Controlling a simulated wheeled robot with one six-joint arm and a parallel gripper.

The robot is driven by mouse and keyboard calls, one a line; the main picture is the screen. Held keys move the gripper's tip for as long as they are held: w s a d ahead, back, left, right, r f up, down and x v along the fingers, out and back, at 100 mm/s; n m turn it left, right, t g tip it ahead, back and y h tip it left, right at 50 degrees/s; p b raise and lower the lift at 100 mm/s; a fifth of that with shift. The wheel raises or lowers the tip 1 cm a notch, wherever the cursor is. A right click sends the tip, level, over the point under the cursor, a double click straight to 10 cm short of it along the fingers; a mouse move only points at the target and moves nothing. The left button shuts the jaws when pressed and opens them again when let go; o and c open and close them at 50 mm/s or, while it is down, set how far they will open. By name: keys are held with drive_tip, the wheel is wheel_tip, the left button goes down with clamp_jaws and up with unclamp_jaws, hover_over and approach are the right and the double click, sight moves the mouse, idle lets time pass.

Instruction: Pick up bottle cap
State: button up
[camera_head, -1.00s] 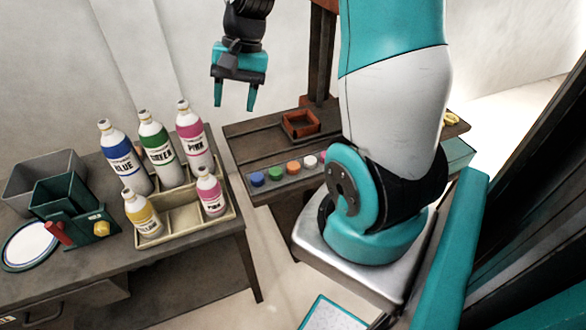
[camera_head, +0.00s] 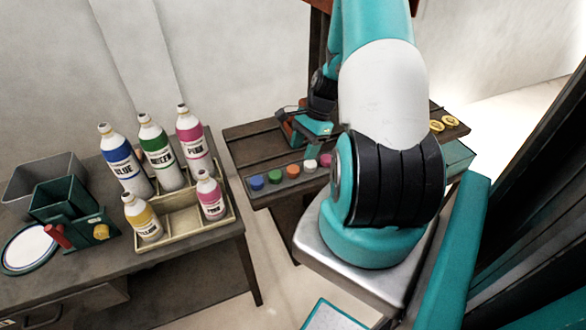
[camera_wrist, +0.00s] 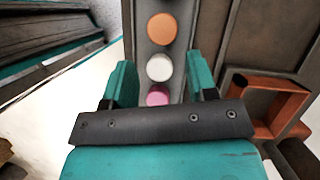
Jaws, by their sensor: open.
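A row of round coloured caps lies on a strip along the front of the back table: blue (camera_head: 256,182), green (camera_head: 275,176), orange (camera_head: 293,171), white (camera_head: 310,167) and pink (camera_head: 326,160). My gripper (camera_head: 313,152) is low over the table, close to the white and pink caps. In the wrist view, my open gripper (camera_wrist: 162,72) has the white cap (camera_wrist: 159,68) between its fingers in the picture, apart from both. The orange cap (camera_wrist: 162,28) lies beyond, and the pink cap (camera_wrist: 158,95) is partly hidden by the gripper body. The height above the caps is unclear.
An orange-brown square tray (camera_wrist: 268,98) stands beside the strip. Yellow rings (camera_head: 450,121) lie at the table's right end. The left table holds several labelled paint bottles, some in a beige divided tray (camera_head: 190,232), and dark green boxes (camera_head: 62,190).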

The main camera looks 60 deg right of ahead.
sight(293, 168)
drive_tip(key=x, duration=0.2)
drive_tip(key=p+x, duration=0.1)
drive_tip(key=x, duration=0.2)
drive_tip(key=shift+w+a+f+p, duration=0.2)
drive_tip(key=shift+w+a+p, duration=0.05)
drive_tip(key=shift+a+p, duration=0.05)
drive_tip(key=shift+w+a+f, duration=0.1)
drive_tip(key=shift+f, duration=0.4)
drive_tip(key=c, duration=0.7)
